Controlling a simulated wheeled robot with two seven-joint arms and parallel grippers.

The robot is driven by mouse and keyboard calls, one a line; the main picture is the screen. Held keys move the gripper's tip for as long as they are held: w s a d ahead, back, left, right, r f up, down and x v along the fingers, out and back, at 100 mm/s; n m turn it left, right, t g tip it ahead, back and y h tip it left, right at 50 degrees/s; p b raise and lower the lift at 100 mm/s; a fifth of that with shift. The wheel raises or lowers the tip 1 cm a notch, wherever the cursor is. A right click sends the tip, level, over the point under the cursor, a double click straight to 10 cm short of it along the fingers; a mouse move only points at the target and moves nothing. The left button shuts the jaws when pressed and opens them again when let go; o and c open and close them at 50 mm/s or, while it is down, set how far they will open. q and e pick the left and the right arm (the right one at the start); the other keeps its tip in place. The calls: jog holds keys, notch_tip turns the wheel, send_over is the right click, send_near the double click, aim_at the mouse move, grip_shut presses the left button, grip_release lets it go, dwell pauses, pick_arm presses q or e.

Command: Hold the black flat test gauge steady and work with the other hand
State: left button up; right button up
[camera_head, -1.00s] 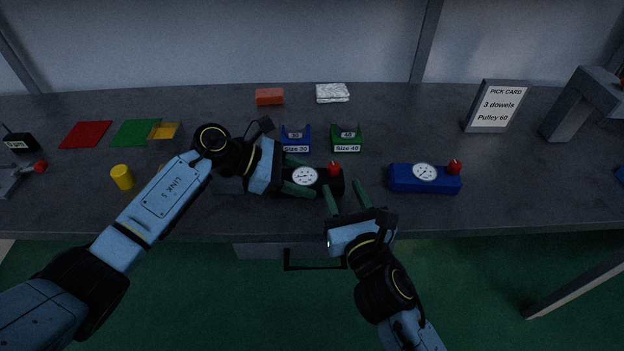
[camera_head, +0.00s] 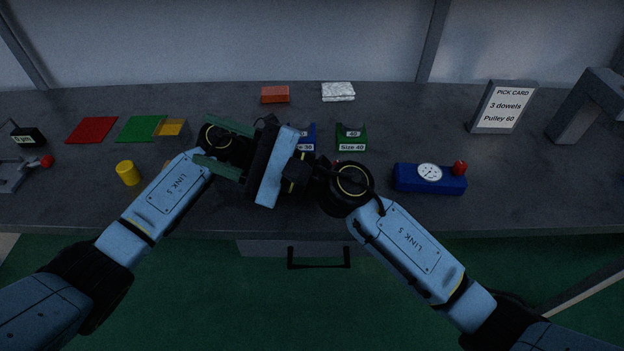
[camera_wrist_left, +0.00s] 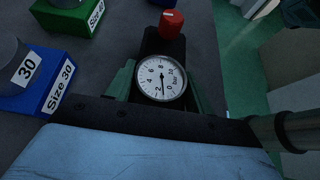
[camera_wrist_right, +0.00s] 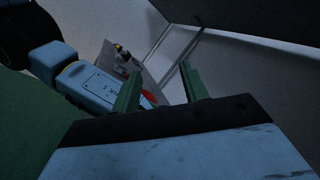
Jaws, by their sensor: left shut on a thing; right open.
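The black flat test gauge (camera_wrist_left: 150,48) has a white round dial (camera_wrist_left: 160,79) and a red knob (camera_wrist_left: 171,23). My left gripper (camera_wrist_left: 157,92) is shut on it, one green finger along each side. In the head view the left gripper and nearly all of the gauge are hidden behind my right arm. My right gripper (camera_head: 224,148) is open and empty, its fingers pointing left above my left wrist. The right wrist view shows its two green fingers (camera_wrist_right: 162,90) apart, with nothing between them.
A blue gauge (camera_head: 415,183) lies to the right. Blue Size 30 (camera_wrist_left: 38,92) and green Size 40 (camera_head: 351,140) blocks stand behind. A yellow cylinder (camera_head: 128,173), red mat (camera_head: 91,130) and green mat (camera_head: 140,128) are left. A pick card (camera_head: 500,107) stands at right.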

notch_tip(320, 180, down, 5)
jog(key=d+n+g+h, duration=0.2)
jog(key=n+g+h, duration=0.6)
jog(key=n+h, duration=0.35)
jog(key=w+d+r+t+h, duration=0.2)
jog(key=w+d+h, duration=0.3)
jog(key=d, duration=0.3)
jog(key=w+d+r+t+h, duration=0.2)
jog(key=w+d+h, duration=0.3)
jog(key=d, duration=0.3)
jog(key=shift+n+y, duration=0.25)
jog(key=shift+n, duration=0.1)
jog(key=f, duration=1.1)
jog(key=shift+s+d+f, duration=0.15)
jog(key=shift+s+f, duration=0.1)
jog(key=shift+f, duration=0.05)
jog(key=shift+c, duration=0.4)
jog(key=c, duration=0.8)
